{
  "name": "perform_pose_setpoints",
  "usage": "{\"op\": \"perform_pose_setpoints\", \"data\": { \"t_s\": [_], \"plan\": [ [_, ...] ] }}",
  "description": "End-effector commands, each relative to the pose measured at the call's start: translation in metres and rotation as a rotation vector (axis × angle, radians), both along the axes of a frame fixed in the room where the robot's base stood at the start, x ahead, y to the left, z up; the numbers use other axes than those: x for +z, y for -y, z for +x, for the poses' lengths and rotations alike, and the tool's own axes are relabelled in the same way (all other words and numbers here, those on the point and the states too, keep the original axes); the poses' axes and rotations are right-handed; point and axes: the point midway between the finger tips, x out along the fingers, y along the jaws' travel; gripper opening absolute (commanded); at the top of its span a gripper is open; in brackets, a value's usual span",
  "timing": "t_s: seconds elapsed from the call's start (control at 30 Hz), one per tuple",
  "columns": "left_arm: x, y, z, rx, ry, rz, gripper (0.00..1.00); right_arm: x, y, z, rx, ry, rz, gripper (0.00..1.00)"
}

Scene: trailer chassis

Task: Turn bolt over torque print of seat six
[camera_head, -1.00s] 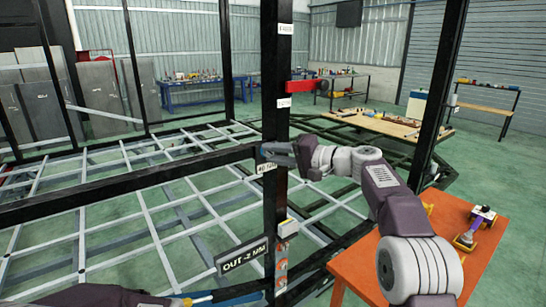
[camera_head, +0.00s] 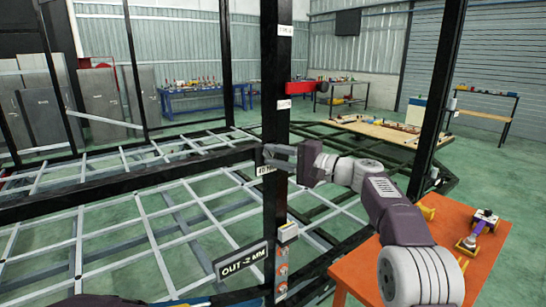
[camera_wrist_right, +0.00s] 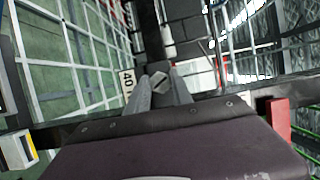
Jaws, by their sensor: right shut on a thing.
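A black upright post (camera_head: 275,70) carries several small white labels. A label reading about 40 (camera_head: 266,170) sits beside a joint with a horizontal black beam; it also shows in the right wrist view (camera_wrist_right: 127,83). My right gripper (camera_head: 268,149) reaches this joint from the right. In the right wrist view its fingers (camera_wrist_right: 160,88) close around a grey hexagonal bolt head (camera_wrist_right: 160,84), next to that label. The bolt is hidden by the fingers in the head view. My left arm shows only as a dark sliver at the bottom edge; its fingers cannot be made out.
An OUT-2 MM sign (camera_head: 242,262) and a white-and-yellow box (camera_head: 287,232) sit lower on the post. A red part (camera_head: 300,87) juts right from it. An orange table (camera_head: 430,262) with tools stands at right. A second black post (camera_head: 437,95) stands behind my right arm.

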Motion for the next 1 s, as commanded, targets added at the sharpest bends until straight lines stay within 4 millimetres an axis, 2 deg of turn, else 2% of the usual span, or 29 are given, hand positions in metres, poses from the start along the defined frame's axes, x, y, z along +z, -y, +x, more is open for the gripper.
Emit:
{"op": "perform_pose_setpoints", "data": {
  "t_s": [0.03, 0.13, 0.17, 0.23, 0.57, 0.67, 0.8, 1.0],
  "plan": [
    [-0.001, 0.0, 0.0, 0.0, 0.0, 0.0, 0.49, -0.007, 0.0, 0.0, 0.003, -0.011, -0.008, 0.0],
    [-0.001, 0.0, 0.0, 0.0, 0.0, 0.0, 0.49, -0.007, 0.0, 0.0, 0.003, -0.01, -0.008, 0.0],
    [-0.001, 0.0, 0.0, 0.0, 0.0, 0.0, 0.49, -0.007, 0.0, 0.0, 0.003, -0.01, -0.008, 0.3],
    [-0.001, 0.0, 0.0, 0.0, 0.0, 0.0, 0.49, -0.007, 0.0, 0.001, 0.002, -0.009, -0.009, 0.49],
    [-0.002, 0.0, 0.0, 0.0, 0.0, 0.0, 0.49, -0.003, 0.002, -0.001, 0.0, -0.003, -0.004, 0.49],
    [-0.009, 0.0, 0.0, 0.0, 0.0, 0.0, 0.49, -0.005, 0.015, -0.008, -0.003, -0.003, -0.004, 0.49],
    [-0.02, 0.0, 0.0, 0.0, 0.0, 0.0, 0.49, -0.006, 0.043, -0.025, -0.004, -0.003, -0.004, 0.49],
    [-0.026, 0.0, 0.0, 0.0, 0.0, 0.0, 0.49, -0.004, 0.073, -0.043, -0.003, -0.004, -0.005, 0.49]
  ]
}}
